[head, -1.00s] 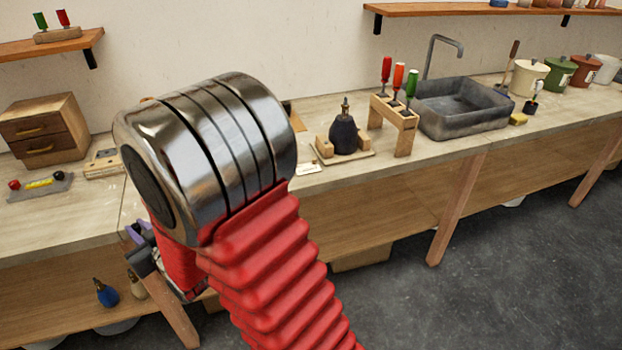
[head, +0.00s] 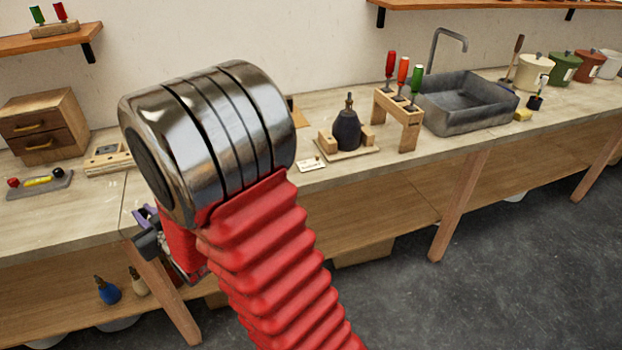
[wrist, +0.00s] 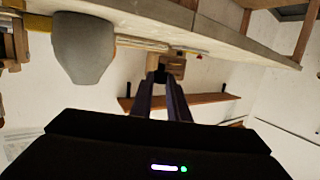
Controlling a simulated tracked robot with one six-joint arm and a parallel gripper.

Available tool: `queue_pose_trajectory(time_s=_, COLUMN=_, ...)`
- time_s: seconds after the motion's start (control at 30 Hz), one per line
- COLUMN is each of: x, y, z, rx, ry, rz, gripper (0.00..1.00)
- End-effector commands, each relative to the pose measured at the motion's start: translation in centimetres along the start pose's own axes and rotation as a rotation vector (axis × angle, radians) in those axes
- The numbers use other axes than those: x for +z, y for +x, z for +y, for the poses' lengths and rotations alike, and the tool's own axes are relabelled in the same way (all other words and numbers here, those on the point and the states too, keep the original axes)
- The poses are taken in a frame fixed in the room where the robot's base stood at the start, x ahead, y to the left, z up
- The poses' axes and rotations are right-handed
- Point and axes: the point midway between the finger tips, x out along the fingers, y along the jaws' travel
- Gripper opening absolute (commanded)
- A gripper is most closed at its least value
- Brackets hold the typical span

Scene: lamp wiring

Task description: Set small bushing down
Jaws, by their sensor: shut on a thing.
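My gripper (head: 146,228) is mostly hidden behind my red arm in the head view, by the bench's front edge at the left. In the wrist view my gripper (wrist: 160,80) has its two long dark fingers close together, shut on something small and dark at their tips. I take it to be the small bushing, but its shape cannot be made out. A gap to the bench surface cannot be judged from these views.
The bench (head: 90,222) carries a dark lamp body (head: 347,130) in a wooden cradle, a screwdriver rack (head: 398,108), a sink (head: 465,103) and a drawer box (head: 45,128). The wrist view, upside down, shows a grey rounded body (wrist: 83,48) beside my fingers.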

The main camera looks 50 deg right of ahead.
Motion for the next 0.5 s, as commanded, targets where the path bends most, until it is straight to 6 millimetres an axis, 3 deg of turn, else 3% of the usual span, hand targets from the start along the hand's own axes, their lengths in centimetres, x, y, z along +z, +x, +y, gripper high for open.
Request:
queue_pose_trajectory(time_s=0.27, x=-0.9, y=0.2, z=8.8, rx=0.087, ry=0.026, rz=0.013, gripper=0.00)
queue_pose_trajectory(time_s=0.5, x=-1.4, y=-0.9, z=16.7, rx=0.162, ry=0.044, rz=0.021, gripper=0.00)
